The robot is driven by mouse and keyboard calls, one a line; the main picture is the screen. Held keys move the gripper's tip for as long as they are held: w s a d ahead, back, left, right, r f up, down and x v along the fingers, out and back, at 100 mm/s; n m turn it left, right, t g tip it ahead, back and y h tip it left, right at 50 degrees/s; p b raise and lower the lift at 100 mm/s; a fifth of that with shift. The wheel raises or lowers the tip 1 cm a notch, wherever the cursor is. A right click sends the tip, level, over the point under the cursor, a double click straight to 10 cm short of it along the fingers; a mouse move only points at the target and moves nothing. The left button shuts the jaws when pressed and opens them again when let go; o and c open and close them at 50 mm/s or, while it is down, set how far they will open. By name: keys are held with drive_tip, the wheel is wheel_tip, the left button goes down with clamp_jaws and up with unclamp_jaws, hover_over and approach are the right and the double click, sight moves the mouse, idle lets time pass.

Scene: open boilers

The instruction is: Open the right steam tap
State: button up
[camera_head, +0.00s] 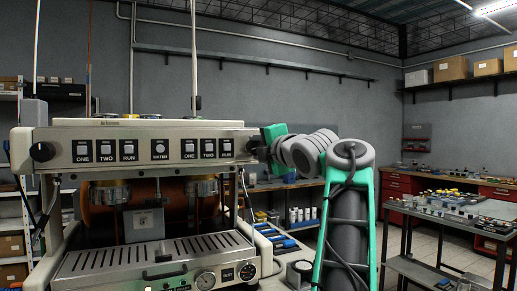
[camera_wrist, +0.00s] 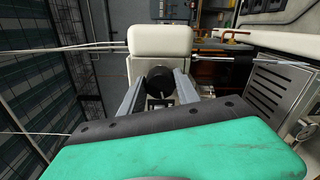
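The coffee machine (camera_head: 130,134) has a dark round knob at each end of its front panel. The right steam tap knob (camera_head: 254,146) is at the panel's right end, partly hidden by my gripper (camera_head: 262,148). In the wrist view the black knob (camera_wrist: 158,82) shows straight ahead, between the tips of my two grey fingers (camera_wrist: 160,76). The fingers stand apart, one on each side of the knob. Whether they touch it is too small to tell. The left tap knob (camera_head: 42,151) is at the panel's other end.
Labelled buttons (camera_head: 159,149) line the panel. Below are the slotted drip tray (camera_head: 150,255) and gauges (camera_head: 205,279). A workbench with bottles (camera_head: 302,214) is behind my arm. A cart (camera_head: 470,222) with small items stands at right, with some open floor beyond.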

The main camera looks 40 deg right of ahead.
drive_tip(key=o, duration=0.4)
drive_tip(key=shift+o, duration=0.2)
drive_tip(key=shift+s, duration=0.1)
drive_tip(key=b+v, duration=0.1)
drive_tip(key=v, duration=0.6)
drive_tip(key=shift+s, duration=0.3)
drive_tip(key=shift+a, duration=0.15)
